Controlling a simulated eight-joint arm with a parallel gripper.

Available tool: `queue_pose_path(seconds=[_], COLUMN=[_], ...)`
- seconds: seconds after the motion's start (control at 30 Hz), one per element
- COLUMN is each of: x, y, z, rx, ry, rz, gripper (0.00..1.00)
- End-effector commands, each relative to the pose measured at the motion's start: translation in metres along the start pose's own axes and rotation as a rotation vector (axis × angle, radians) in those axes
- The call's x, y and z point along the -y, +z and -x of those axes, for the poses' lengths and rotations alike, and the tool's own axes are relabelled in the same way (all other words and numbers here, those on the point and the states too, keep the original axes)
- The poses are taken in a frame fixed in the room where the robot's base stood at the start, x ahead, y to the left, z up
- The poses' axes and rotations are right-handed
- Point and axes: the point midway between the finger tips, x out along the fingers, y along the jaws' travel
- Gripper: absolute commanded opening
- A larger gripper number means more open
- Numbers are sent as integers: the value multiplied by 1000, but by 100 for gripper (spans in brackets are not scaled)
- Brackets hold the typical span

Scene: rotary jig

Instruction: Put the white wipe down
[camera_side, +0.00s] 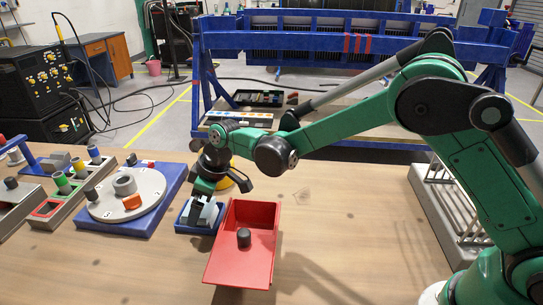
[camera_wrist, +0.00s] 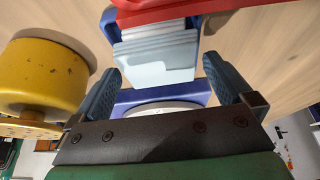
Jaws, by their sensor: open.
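The white wipes are a stack of flat sheets (camera_wrist: 155,62) in a small blue holder (camera_wrist: 108,24). In the side view the holder (camera_side: 184,229) stands on the table, left of the red bin, with the white wipes (camera_side: 205,212) in it. My gripper (camera_wrist: 162,66) is open, with one blue finger on each side of the stack in the wrist view. In the side view my gripper (camera_side: 205,204) points down at the holder and partly hides the wipes. I cannot tell whether the fingers touch the wipes.
The red bin (camera_side: 232,272) holds a dark cylinder (camera_side: 244,238). A rotary jig with a grey disc (camera_side: 112,208) on a blue base stands to the left. A yellow cylinder (camera_wrist: 40,78) is close beside my gripper.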

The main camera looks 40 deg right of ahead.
Motion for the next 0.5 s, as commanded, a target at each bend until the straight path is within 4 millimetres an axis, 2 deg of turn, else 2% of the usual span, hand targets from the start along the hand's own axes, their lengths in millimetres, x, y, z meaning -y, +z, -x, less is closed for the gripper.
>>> queue_pose_path(seconds=[0.17, 0.5], x=[0, 0], y=[0, 1], z=[26, 92], rx=[0, 0], ry=[0, 0], rz=[-1, -1], gripper=[100, 100])
